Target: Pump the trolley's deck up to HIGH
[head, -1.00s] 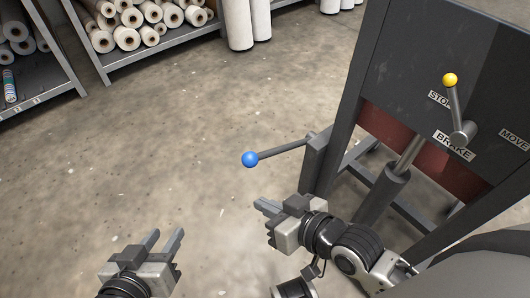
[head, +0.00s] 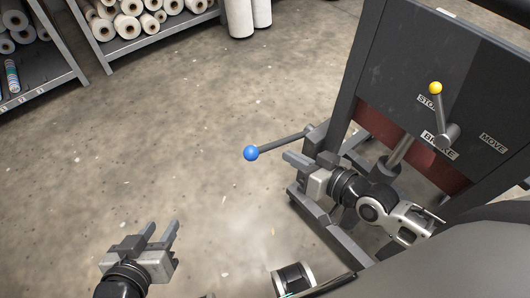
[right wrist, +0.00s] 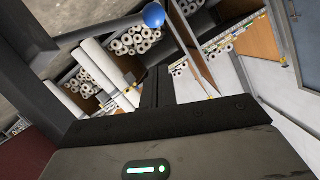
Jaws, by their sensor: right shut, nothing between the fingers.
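The trolley is a dark grey frame with a tall panel (head: 390,65). A grey lever (head: 283,143) with a blue ball (head: 250,153) sticks out to the left from its lower side. The ball also shows at the top of the right wrist view (right wrist: 154,16). My right gripper (head: 292,159) is shut and empty, just below and right of the ball, close under the lever; contact cannot be told. My left gripper (head: 162,233) is open and empty over the floor at lower left. A yellow-knobbed brake lever (head: 440,110) on the panel points up by the partly hidden STOP label.
Shelves with white rolls (head: 125,27) stand at the upper left, and two upright white rolls (head: 245,15) stand beyond. The concrete floor (head: 150,140) left of the trolley is clear. A small dark cylinder (head: 293,278) shows at the bottom. A MOVE label (head: 493,143) is on the panel.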

